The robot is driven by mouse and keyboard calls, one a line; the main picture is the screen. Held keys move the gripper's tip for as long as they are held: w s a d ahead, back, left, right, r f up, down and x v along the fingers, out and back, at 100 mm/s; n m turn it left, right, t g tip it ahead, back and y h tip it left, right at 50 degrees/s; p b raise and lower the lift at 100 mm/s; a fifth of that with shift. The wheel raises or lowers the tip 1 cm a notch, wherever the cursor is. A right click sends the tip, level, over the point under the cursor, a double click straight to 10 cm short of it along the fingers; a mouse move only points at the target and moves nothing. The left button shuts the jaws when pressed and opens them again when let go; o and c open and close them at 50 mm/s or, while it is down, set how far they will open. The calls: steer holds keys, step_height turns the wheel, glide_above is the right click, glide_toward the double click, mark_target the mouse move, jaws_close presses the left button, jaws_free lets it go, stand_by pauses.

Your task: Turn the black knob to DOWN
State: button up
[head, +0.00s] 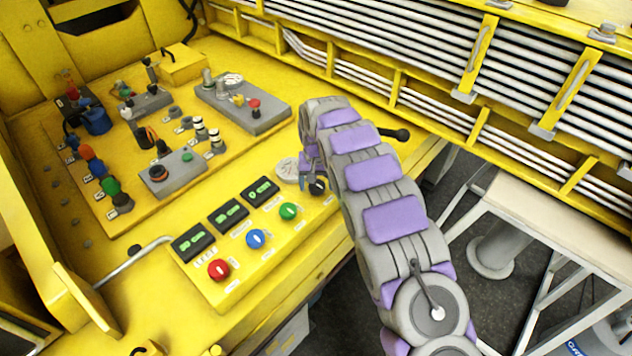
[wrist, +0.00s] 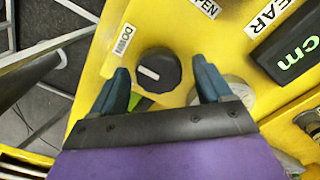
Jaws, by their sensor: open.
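The black knob (wrist: 158,70) sits on the yellow panel and shows in the wrist view between and just beyond my fingertips. It has a white pointer line, angled from upper left to lower right in that view. A white "DOWN" label (wrist: 123,39) is on the panel to the upper left of the knob. In the head view the knob (head: 317,187) is partly hidden by my arm. My gripper (wrist: 160,78) is open, with one blue-grey finger on each side of the knob; I cannot tell whether either finger touches it.
A round pale gauge (head: 287,170) lies beside the knob. The panel's edge drops to a dark floor (head: 345,310). A white-framed table (head: 560,215) stands at right.

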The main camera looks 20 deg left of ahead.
step_height(320, 180, up, 17)
steer(key=p, duration=0.1)
steer(key=shift+r+p, duration=0.15)
steer(key=shift+p, duration=0.25)
steer(key=shift+w, duration=0.1)
stand_by(0.5)
